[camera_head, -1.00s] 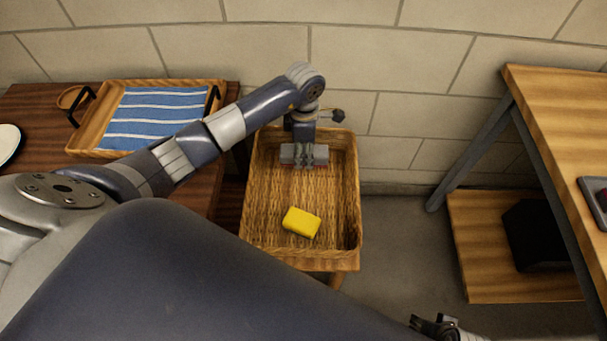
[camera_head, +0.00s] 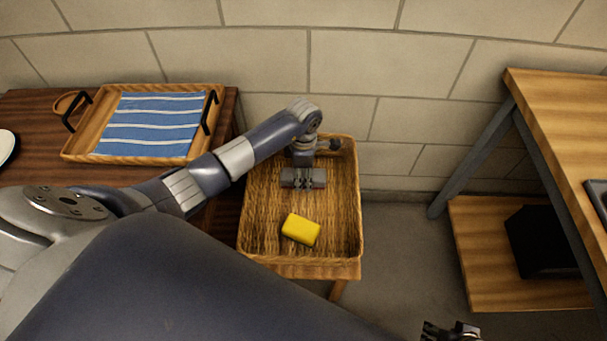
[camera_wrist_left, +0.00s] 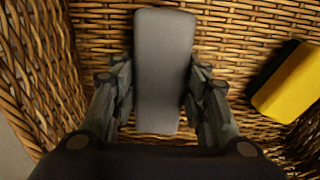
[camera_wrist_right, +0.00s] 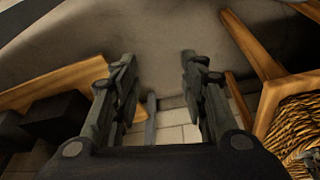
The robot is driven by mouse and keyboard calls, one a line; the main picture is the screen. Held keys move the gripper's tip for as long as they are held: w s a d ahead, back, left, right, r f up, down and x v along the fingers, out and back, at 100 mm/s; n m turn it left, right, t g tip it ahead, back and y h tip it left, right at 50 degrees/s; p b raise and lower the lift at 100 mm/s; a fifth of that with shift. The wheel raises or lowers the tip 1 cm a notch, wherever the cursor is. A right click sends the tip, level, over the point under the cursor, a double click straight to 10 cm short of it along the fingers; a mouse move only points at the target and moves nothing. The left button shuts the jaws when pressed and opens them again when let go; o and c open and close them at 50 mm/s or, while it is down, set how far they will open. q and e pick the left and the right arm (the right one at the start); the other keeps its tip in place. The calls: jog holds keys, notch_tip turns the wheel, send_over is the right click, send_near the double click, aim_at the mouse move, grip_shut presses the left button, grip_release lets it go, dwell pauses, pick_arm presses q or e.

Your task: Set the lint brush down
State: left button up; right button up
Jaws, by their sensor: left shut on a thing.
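The lint brush is a grey, rounded bar; in the left wrist view the brush (camera_wrist_left: 165,65) lies between the fingers of my left gripper (camera_wrist_left: 160,95). In the head view my left gripper (camera_head: 303,178) is over the far part of the wicker basket (camera_head: 265,225), with the grey brush end at its fingers. My left gripper is shut on the brush. The wicker weave shows close behind the brush; whether they touch I cannot tell. My right gripper (camera_wrist_right: 155,85) is open and empty; it also shows at the bottom edge of the head view (camera_head: 450,330).
A yellow sponge (camera_head: 301,229) lies in the basket's near part, right of the brush in the left wrist view. A wooden tray (camera_head: 85,140) with a blue striped cloth (camera_head: 150,125) is on the left table. A wooden table (camera_head: 560,120) with a lower shelf stands at right.

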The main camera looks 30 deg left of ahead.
pick_arm(q)
jog(key=shift+f, duration=0.1)
jog(key=o, duration=1.1)
jog(key=shift+c, duration=0.2)
pick_arm(e)
jog(key=shift+r, duration=0.35)
pick_arm(q)
notch_tip(320, 180, up, 12)
jog(key=p, duration=0.2)
jog(key=shift+r, duration=0.2)
pick_arm(e)
notch_tip(320, 180, down, 9)
jog(key=shift+f+g, duration=0.15)
jog(key=shift+g, duration=0.15)
